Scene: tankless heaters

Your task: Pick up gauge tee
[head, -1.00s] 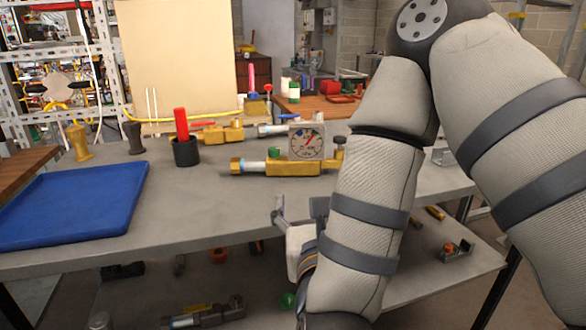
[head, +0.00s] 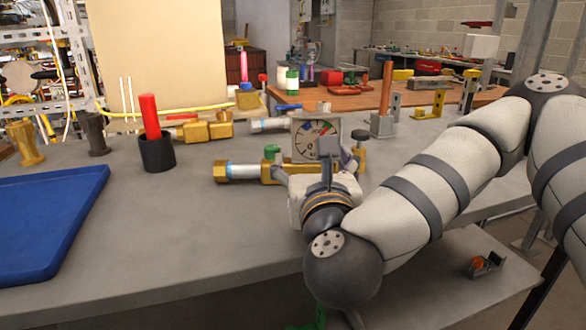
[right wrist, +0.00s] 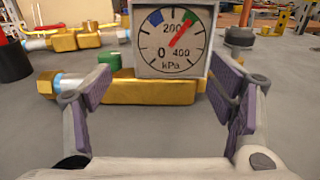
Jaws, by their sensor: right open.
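The gauge tee (head: 247,172) lies on the grey table: a brass body with a pale blue and white pipe end at left and a square gauge (head: 308,130) standing on top. In the right wrist view the gauge (right wrist: 172,40) and brass body (right wrist: 150,90) are straight ahead, with a green cap on the left. My right gripper (right wrist: 165,100) is open and empty, its two purple-padded fingers spread to either side of the gauge and body, just short of it. In the head view my right gripper (head: 325,165) hides part of the tee. My left gripper is not in view.
A black cup with a red stick (head: 155,140) stands left of the tee. A blue tray (head: 50,225) lies at the left. Other brass fittings (head: 205,128) sit behind. A copper rod on a stand (head: 383,100) is at the right. The front middle tabletop is clear.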

